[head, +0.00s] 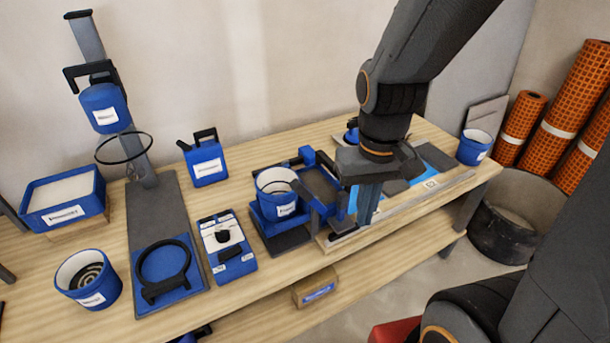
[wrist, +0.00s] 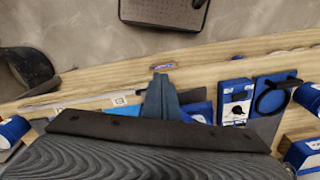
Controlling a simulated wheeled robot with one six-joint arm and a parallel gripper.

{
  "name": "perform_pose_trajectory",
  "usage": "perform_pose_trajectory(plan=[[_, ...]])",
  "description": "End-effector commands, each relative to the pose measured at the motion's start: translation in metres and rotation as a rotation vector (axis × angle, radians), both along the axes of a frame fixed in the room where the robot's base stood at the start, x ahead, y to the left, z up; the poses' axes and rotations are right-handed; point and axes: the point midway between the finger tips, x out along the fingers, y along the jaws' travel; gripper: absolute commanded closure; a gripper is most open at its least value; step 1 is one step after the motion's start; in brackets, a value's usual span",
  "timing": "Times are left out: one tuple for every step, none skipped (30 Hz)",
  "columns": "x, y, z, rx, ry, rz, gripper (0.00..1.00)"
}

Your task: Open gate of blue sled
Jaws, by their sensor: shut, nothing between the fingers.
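The blue sled (head: 268,220) stands near the middle of the bench and carries a white-lined blue cup (head: 275,182). Dark blue upright bars and a grey panel (head: 318,184) stand at its right side; I cannot tell for certain which part is the gate. My gripper (head: 366,222) points down just right of these bars, its blue-grey fingers together and empty. I cannot tell whether it touches anything. In the wrist view my gripper (wrist: 160,78) is over the bench's front strip, and its body hides much of the sled.
A levelling board with a light blue area (head: 428,184) lies right of my gripper. A blue scale (head: 227,247), a press stand (head: 168,215) and a jug (head: 205,160) are to the left. A blue cup (head: 473,147) stands at the right end. Bare wood shows along the front edge.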

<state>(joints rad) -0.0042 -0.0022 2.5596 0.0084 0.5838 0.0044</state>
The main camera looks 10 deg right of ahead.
Motion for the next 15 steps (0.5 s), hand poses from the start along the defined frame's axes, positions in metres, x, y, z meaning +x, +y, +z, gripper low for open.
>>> perform_pose_trajectory(plan=[[-0.0002, -0.0001, 0.0001, 0.000, 0.000, 0.000, 1.00], [-0.0002, -0.0001, 0.0001, 0.000, 0.000, 0.000, 1.00], [-0.0002, -0.0001, 0.0001, 0.000, 0.000, 0.000, 1.00], [-0.0003, -0.0001, 0.0001, 0.000, 0.000, 0.000, 1.00], [-0.0003, -0.0001, 0.0001, 0.000, 0.000, 0.000, 1.00], [-0.0003, -0.0001, 0.0001, 0.000, 0.000, 0.000, 1.00], [-0.0003, -0.0001, 0.0002, 0.000, 0.000, 0.000, 1.00], [-0.0004, -0.0001, 0.0002, 0.000, 0.000, 0.000, 1.00], [-0.0004, -0.0001, 0.0002, 0.000, 0.000, 0.000, 1.00], [-0.0004, -0.0001, 0.0002, 0.000, 0.000, 0.000, 1.00], [-0.0003, -0.0001, 0.0001, 0.000, 0.000, 0.000, 1.00], [-0.0002, -0.0001, 0.0002, 0.000, 0.000, 0.000, 1.00], [0.0006, -0.0001, 0.0004, 0.000, 0.001, 0.001, 1.00], [0.0026, 0.0000, 0.0010, 0.000, 0.002, 0.003, 1.00], [0.0071, 0.0001, 0.0022, -0.001, 0.004, 0.008, 1.00]])
